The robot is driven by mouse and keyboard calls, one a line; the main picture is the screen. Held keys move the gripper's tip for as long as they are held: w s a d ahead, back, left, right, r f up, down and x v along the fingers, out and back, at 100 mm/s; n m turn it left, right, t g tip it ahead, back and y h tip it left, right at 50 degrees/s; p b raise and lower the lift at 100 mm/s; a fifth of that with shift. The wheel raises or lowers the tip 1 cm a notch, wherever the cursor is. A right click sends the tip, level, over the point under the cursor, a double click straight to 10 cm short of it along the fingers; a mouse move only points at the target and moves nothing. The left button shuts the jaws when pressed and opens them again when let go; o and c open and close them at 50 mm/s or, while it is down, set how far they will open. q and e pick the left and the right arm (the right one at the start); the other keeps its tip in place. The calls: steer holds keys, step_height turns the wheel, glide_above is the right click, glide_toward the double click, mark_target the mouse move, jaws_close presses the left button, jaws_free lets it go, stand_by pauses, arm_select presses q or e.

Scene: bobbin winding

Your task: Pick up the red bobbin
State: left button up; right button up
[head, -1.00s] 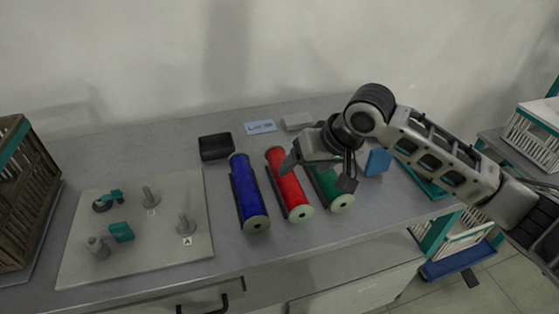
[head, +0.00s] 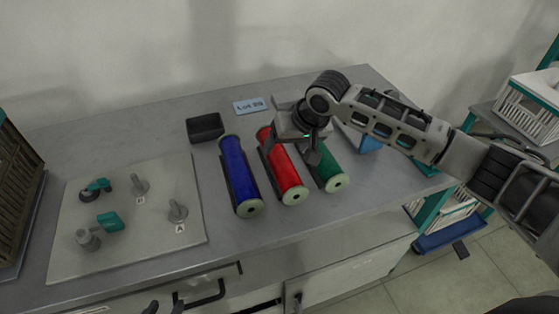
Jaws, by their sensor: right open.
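The red bobbin (head: 285,173) lies in a dark holder on the grey table, between the blue bobbin (head: 240,172) and the green bobbin (head: 331,172). My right gripper (head: 292,148) is open and points down over the far half of the red bobbin. One finger shows between the red and green bobbins; the other is mostly hidden at the red bobbin's left side. I cannot tell whether the fingers touch it. Dark tips at the bottom edge appear to be my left gripper (head: 164,306), mostly cut off.
A grey board (head: 130,245) with pegs and teal parts lies at left. A black box (head: 205,127) and a "Lot 29" card (head: 248,105) stand behind the bobbins. A blue item (head: 370,144) is right of the green bobbin. Crates stand at both sides.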

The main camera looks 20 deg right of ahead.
mark_target(281, 152)
steer(key=x, duration=0.4)
steer(key=shift+w+a+f, duration=0.1)
steer(key=shift+a+f, duration=0.1)
steer(key=shift+a, duration=0.05)
steer(key=shift+c, duration=0.3)
steer(key=c, duration=1)
steer(key=shift+c, duration=0.7)
steer(key=shift+r, duration=0.15)
